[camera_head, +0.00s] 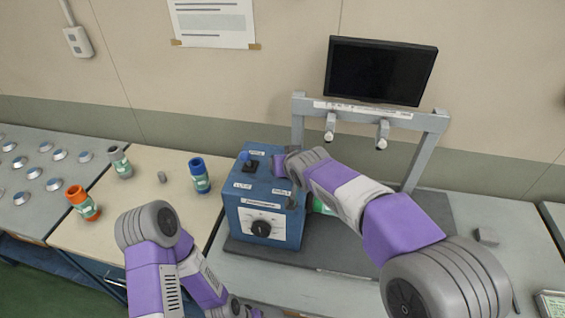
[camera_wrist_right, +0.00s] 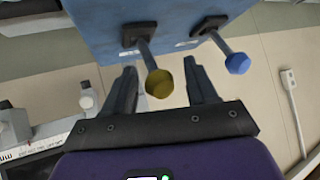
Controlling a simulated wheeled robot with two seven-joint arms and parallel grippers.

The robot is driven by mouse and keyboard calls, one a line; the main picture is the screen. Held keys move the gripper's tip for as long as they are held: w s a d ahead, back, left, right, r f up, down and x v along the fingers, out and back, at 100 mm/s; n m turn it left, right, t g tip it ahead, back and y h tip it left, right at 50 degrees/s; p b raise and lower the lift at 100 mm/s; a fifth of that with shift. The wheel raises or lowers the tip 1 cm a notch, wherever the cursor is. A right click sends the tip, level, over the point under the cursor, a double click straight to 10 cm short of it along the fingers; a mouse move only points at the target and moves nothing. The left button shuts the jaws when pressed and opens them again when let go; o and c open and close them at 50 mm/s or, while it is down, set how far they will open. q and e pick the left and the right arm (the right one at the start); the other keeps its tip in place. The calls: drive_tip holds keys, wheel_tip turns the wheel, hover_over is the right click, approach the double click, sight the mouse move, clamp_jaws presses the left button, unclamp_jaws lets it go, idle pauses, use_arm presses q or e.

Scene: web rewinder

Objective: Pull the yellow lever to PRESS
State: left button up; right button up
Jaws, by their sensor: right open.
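The yellow lever shows in the right wrist view as a dark stem with a yellow knob (camera_wrist_right: 160,83), rising from a slot on the blue control box (camera_wrist_right: 100,25). In the head view, my right arm hides this lever. My right gripper (camera_wrist_right: 160,72) is open, with one finger on each side of the lever; the knob sits between them, with a visible gap on both sides. In the head view the blue control box (camera_head: 240,205) stands on the bench, with a black dial on its front. Its labels are too small to read.
A blue lever (camera_head: 245,156) stands beside the yellow one; it also shows in the right wrist view (camera_wrist_right: 237,63). A grey frame (camera_head: 432,135) with a monitor (camera_head: 378,70) stands behind my right arm.

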drive_tip(key=v, duration=0.5)
drive_tip(key=shift+s, duration=0.15)
